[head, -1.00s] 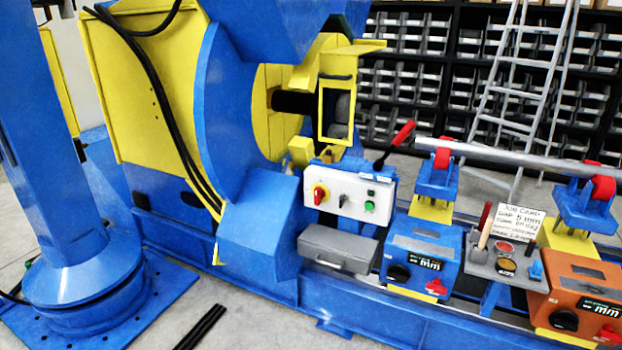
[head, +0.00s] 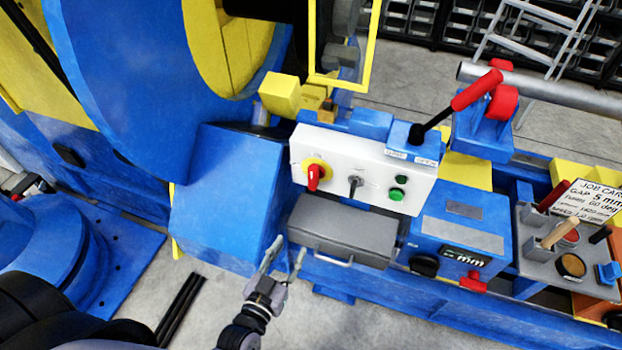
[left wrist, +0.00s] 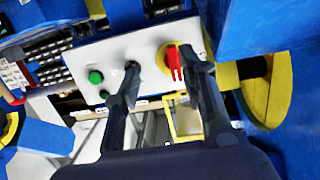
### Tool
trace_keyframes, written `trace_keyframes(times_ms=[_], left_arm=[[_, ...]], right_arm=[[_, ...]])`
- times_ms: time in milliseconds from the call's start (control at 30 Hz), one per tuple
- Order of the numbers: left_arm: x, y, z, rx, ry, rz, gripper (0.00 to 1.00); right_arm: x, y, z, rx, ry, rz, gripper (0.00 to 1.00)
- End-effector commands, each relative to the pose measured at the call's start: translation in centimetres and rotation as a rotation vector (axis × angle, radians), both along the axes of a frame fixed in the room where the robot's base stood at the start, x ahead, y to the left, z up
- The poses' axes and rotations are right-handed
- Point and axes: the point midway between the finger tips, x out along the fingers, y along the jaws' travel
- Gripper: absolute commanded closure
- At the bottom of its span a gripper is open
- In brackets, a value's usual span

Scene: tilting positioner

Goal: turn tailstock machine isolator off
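The isolator is a red rotary handle on a yellow round plate (head: 314,174), at the left end of a white control panel (head: 338,153). Its handle stands roughly upright in the head view. In the left wrist view the isolator (left wrist: 174,62) shows beside the inner edge of one finger, with the panel (left wrist: 112,50) behind the fingers. My right gripper is not in view.
The panel also carries a black selector switch (head: 355,186) and green buttons (head: 397,194). A grey drawer box (head: 342,230) sticks out below it. A red-gripped lever (head: 476,90) rises at its right. A sloping blue housing (head: 225,195) stands left.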

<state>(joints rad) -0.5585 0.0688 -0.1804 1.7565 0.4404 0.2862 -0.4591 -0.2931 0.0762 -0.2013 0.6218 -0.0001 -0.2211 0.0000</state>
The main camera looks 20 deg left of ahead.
Motion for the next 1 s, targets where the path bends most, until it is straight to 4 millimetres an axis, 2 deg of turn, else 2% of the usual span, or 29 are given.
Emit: trace_keyframes(times_ms=[33,100,200,367,533,800,1000], left_arm=[[0.2,0.2,2.1,-0.008,-0.046,0.014,0.62],[0.4,0.5,4.1,-0.014,-0.088,0.029,0.62],[0.9,0.7,5.4,-0.017,-0.118,0.04,0.62],[3.1,0.7,5.7,-0.017,-0.123,0.041,0.62],[6.7,0.6,5.7,-0.017,-0.123,0.041,0.62],[12.7,0.3,5.6,-0.017,-0.122,0.04,0.62],[16.1,0.2,5.4,-0.016,-0.119,0.039,0.62]], right_arm=[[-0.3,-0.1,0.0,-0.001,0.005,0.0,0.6],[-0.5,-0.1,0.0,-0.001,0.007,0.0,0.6],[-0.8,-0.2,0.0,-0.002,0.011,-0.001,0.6],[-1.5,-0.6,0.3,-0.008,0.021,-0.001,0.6],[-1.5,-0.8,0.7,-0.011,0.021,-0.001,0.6],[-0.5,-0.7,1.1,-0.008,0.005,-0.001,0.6],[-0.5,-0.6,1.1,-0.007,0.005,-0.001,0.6]])
